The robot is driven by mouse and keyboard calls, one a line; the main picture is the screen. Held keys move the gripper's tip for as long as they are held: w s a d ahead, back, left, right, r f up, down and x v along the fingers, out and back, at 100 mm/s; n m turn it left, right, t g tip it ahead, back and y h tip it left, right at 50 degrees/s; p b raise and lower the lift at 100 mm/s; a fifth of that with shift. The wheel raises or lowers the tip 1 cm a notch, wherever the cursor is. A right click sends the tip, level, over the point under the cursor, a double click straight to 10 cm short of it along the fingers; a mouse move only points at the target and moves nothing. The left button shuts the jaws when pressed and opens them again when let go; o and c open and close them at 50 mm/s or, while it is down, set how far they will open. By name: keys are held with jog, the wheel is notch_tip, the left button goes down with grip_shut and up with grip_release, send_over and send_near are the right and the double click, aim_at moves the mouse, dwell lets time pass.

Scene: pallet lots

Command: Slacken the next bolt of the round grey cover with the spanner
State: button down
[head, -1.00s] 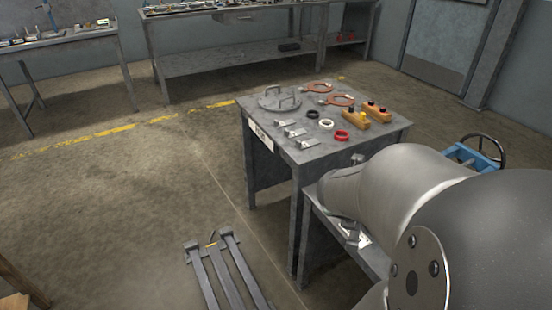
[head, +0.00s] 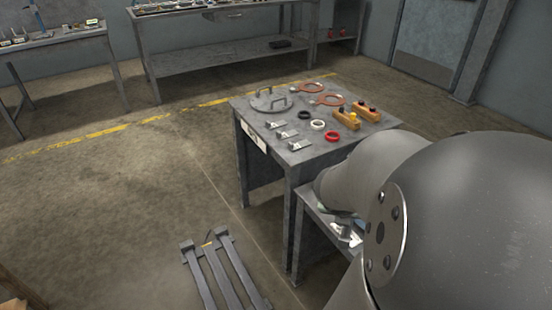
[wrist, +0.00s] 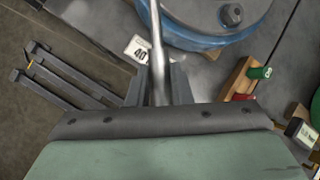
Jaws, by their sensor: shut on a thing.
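The round grey cover (wrist: 212,14) lies at the top of the wrist view on a blue rim (wrist: 196,42), partly cut off by the frame's edge. One dark bolt head (wrist: 231,14) shows on it. My gripper (wrist: 155,92) is shut on the spanner (wrist: 156,42), whose thin metal shaft runs up past the cover's left side. The spanner's far end is out of frame, so I cannot tell whether it touches a bolt. In the head view my arm hides the gripper and spanner.
A wooden block (wrist: 238,78) with green and red pieces sits right of the gripper. In the head view a grey table (head: 345,139) holds a handled disc (head: 270,101), rings and small parts. Grey forks (head: 222,272) lie on the open floor.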

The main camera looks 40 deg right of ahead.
jog(key=shift+p, duration=0.7)
jog(key=shift+w, duration=0.15)
jog(key=shift+w+a+m+g, duration=0.25)
jog(key=shift+w+m+g, duration=0.15)
jog(key=shift+w+m, duration=0.3)
jog(key=shift+w+a+m+g, duration=0.25)
jog(key=shift+w+m+g, duration=0.2)
jog(key=shift+w, duration=0.35)
jog(key=shift+r, duration=0.1)
notch_tip(320, 180, up, 4)
jog(key=p, duration=0.4)
dwell(0.5)
